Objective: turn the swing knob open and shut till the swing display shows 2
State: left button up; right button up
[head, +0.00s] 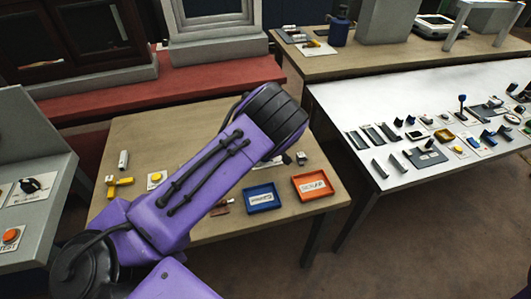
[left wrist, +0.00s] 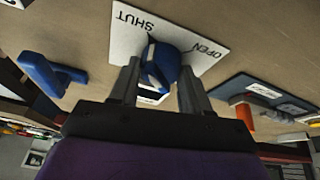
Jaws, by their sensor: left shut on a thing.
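In the left wrist view a blue knob (left wrist: 160,65) with a white stripe stands on a white plate (left wrist: 125,42) marked SHUT on the left and OPEN on the right. The lettering is upside down in this view. My left gripper (left wrist: 158,86) is shut on the knob, with one dark finger on each side of it. A small black and white piece (left wrist: 150,95) shows between the fingers, with no number I can read. In the head view my purple left arm reaches over the wooden table and hides the knob and gripper. I cannot make out the swing display. My right gripper is out of view.
In the head view, a blue tray (head: 263,206) and an orange tray (head: 318,195) lie on the wooden table (head: 130,137) right of my arm. A yellow button (head: 156,178) is left of it. A white table (head: 350,105) with many small parts stands at right.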

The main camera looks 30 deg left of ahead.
pick_arm(q)
jog(key=shift+n, duration=0.3)
jog(key=o, duration=1.1)
jog(key=shift+c, duration=0.2)
jog(key=b+v, duration=0.2)
jog(key=v, duration=0.8)
jog(key=shift+r, duration=0.25)
